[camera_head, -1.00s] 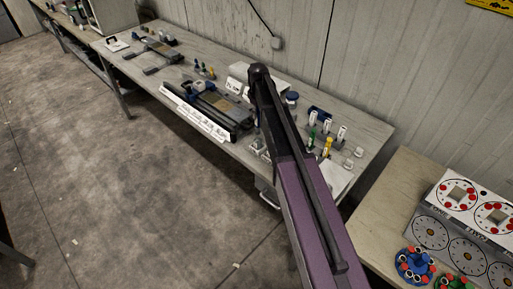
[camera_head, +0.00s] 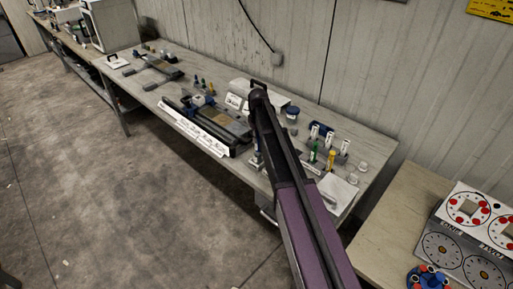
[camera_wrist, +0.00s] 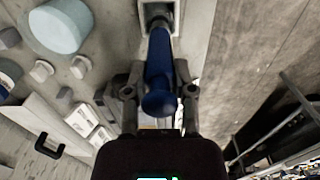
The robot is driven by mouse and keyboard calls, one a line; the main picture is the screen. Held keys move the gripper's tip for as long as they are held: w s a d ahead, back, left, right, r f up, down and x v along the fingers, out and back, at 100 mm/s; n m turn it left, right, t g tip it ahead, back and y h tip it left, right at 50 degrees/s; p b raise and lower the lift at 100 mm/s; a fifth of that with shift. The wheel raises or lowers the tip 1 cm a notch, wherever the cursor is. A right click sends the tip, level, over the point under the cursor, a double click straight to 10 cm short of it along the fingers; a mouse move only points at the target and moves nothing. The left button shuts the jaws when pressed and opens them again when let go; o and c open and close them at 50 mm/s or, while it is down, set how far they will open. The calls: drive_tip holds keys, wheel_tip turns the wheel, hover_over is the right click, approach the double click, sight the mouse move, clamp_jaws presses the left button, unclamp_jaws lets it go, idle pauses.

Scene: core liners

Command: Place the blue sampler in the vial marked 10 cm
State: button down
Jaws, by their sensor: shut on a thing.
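My gripper (camera_wrist: 158,97) shows in the wrist view, its two fingers shut on the blue sampler (camera_wrist: 159,72). The sampler's rounded end faces the camera, and its shaft runs away toward a square opening in a grey holder (camera_wrist: 157,10) at the top. I cannot tell whether the tip is inside that opening or only in front of it. In the head view my arm hides most of the gripper. White-labelled vials (camera_head: 329,137) stand at the right of the bench; their markings are too small to read. A green sampler (camera_head: 314,154) and a yellow sampler (camera_head: 331,158) stand nearby.
The bench (camera_head: 352,208) runs along the wall. A grey device with a white labelled strip (camera_head: 197,131) lies left of my arm. A blue-lidded jar (camera_head: 291,113) and small white cups (camera_head: 352,178) stand near the vials. A second table with dial boards is at the lower right.

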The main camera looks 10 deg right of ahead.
sight(258, 144)
drive_tip(key=shift+f, duration=0.15)
drive_tip(key=shift+f+b, duration=1.75)
drive_tip(key=shift+b, duration=0.15)
drive_tip(key=shift+f, duration=0.2)
drive_tip(key=shift+c, duration=2.2)
unclamp_jaws()
drive_tip(key=shift+r, duration=0.1)
drive_tip(key=shift+r, duration=0.15)
wheel_tip(258, 144, up, 12)
drive_tip(key=p, duration=1.2)
drive_tip(key=shift+s, duration=0.1)
